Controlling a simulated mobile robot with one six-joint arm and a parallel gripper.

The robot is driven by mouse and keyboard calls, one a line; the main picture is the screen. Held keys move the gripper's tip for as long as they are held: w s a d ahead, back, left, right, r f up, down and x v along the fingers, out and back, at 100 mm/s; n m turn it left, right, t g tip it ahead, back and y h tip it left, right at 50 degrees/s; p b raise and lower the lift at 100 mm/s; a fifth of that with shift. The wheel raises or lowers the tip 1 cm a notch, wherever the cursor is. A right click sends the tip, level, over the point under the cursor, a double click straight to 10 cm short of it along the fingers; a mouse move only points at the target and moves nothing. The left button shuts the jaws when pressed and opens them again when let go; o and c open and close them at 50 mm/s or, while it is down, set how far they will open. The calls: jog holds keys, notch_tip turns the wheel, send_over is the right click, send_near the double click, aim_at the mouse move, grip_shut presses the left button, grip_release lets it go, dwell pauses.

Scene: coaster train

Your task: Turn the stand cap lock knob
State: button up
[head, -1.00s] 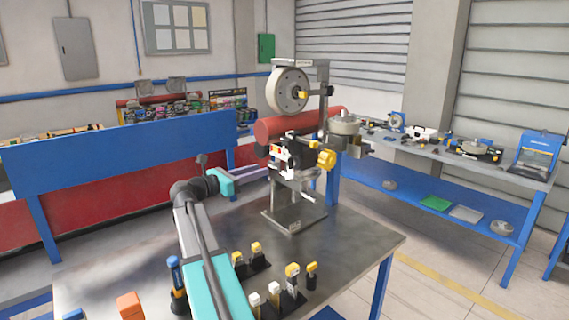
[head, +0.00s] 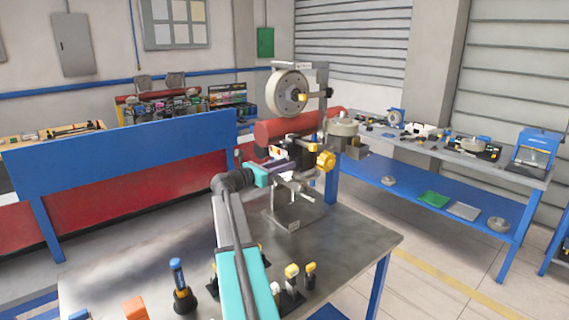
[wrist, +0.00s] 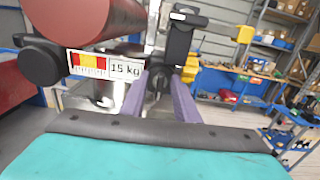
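The stand (head: 293,200) stands on the metal table with a red cylinder, a wheel and several knobs on it. A dark round knob (wrist: 158,82) shows between my fingertips in the wrist view; I cannot tell for certain that it is the cap lock knob. My gripper (head: 290,166) reaches the middle of the stand from the left. In the wrist view, the two purple fingers of my gripper (wrist: 161,78) are apart, one on either side of the dark knob. Whether they touch it is unclear. A yellow knob (head: 326,160) sits to the right of my fingers.
A black block (wrist: 180,38) stands just above the fingers. Several yellow-topped tools (head: 291,272) stand at the table's front. A blue-legged bench (head: 440,155) is behind right.

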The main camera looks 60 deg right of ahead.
jog(key=shift+s+d, duration=0.15)
jog(key=shift+d, duration=0.1)
jog(key=shift+c, duration=0.4)
grip_shut()
jog(key=shift+m+b, duration=0.5)
jog(key=shift+b, duration=0.15)
jog(key=m+b, duration=0.5)
jog(key=b, duration=0.1)
jog(key=m+b, duration=0.6)
jog(key=b, duration=0.1)
jog(key=s+f+m+b, duration=0.1)
jog(key=m+b, duration=0.5)
jog(key=shift+a, duration=0.2)
jog(key=shift+r+m, duration=0.1)
jog(key=shift+m, duration=0.2)
